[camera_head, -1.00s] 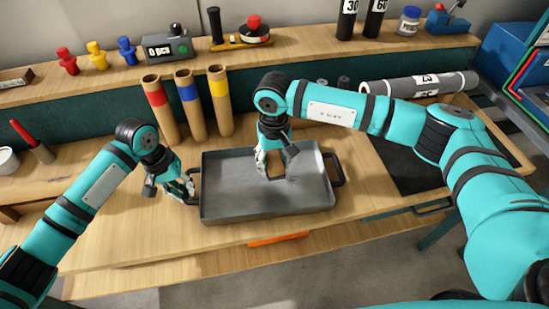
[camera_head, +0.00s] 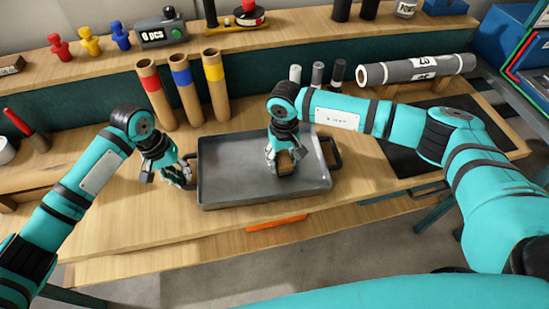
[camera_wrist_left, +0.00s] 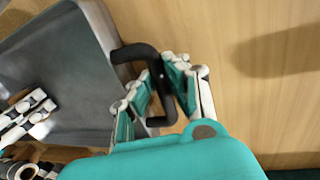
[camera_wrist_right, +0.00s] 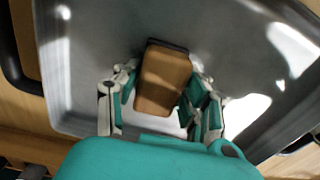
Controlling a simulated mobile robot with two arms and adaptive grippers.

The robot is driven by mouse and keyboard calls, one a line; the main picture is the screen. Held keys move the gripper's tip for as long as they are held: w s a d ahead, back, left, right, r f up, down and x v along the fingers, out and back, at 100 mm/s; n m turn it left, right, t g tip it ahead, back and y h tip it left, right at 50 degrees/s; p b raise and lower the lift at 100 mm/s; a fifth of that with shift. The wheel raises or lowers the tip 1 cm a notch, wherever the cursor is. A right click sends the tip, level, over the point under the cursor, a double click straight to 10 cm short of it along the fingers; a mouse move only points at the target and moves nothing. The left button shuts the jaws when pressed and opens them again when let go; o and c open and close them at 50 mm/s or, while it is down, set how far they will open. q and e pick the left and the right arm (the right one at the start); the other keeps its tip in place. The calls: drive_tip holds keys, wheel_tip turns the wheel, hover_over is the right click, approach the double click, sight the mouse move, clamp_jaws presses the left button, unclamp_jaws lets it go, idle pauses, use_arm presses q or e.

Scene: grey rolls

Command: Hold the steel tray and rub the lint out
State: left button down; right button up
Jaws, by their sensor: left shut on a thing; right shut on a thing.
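The grey steel tray (camera_head: 232,180) lies on the wooden bench, with a dark handle at each end. My left gripper (camera_head: 184,176) is shut on the left handle, and the left wrist view shows its fingers around that dark handle (camera_wrist_left: 150,58). My right gripper (camera_head: 285,168) is over the right half of the tray, shut on a brown block with a dark far edge (camera_wrist_right: 163,80). The block is low over the tray floor; I cannot tell whether it touches. I cannot make out any lint; bright patches on the floor look like reflections.
Three cardboard tubes (camera_head: 186,90) stand behind the tray. Small bottles (camera_head: 317,74) and a grey roll (camera_head: 415,70) are at the back right. A dark mat (camera_head: 400,160) lies to the right. Bare bench lies in front of the tray.

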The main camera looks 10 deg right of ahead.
drive_tip(key=shift+d, duration=0.9)
drive_tip(key=a, duration=0.5)
drive_tip(key=shift+w, duration=0.85)
drive_tip(key=d, duration=0.5)
drive_tip(key=shift+s, duration=0.25)
drive_tip(key=a, duration=0.4)
drive_tip(key=shift+w+a, duration=0.15)
drive_tip(key=shift+a, duration=0.25)
wheel_tip(320, 180, up, 2)
drive_tip(key=shift+w+r, duration=0.1)
wheel_tip(320, 180, up, 6)
drive_tip(key=shift+f, duration=0.1)
